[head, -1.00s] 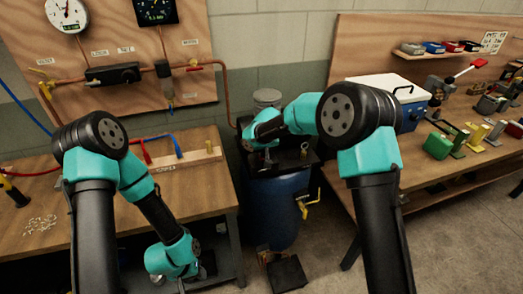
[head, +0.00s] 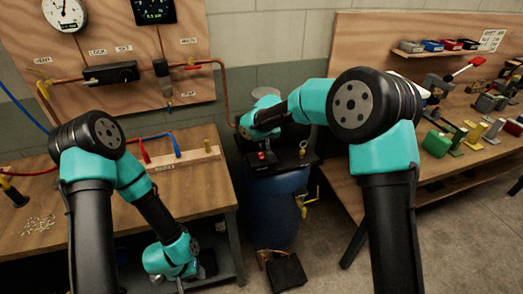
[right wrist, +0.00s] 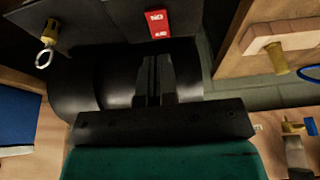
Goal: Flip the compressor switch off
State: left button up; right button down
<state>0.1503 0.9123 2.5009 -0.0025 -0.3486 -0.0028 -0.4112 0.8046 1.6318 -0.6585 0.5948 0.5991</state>
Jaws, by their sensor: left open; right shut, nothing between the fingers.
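The compressor is a blue tank (head: 272,212) with a black top, standing between two benches. A small red switch (head: 262,155) sits on its black top. In the right wrist view, the red switch (right wrist: 158,23) has white lettering at both ends, too small to read. My right gripper (right wrist: 153,60) is shut and empty, its tips apart from the switch in the picture. In the head view it is mostly hidden by my wrist over the compressor's back. My left gripper (head: 198,268) hangs low by the left bench, partly hidden, its jaws open.
A brass fitting with a ring (right wrist: 46,42) stands beside the switch. A yellow valve handle (head: 304,203) sticks out from the tank's right side. The left bench (head: 90,195) and right bench (head: 400,170) flank the compressor closely. A black pedal-like block (head: 286,272) lies on the floor.

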jog(key=a+v, duration=0.1)
jog(key=v, duration=0.7)
jog(key=shift+d+r, duration=0.45)
jog(key=shift+d, duration=0.05)
jog(key=shift+s+a, duration=0.1)
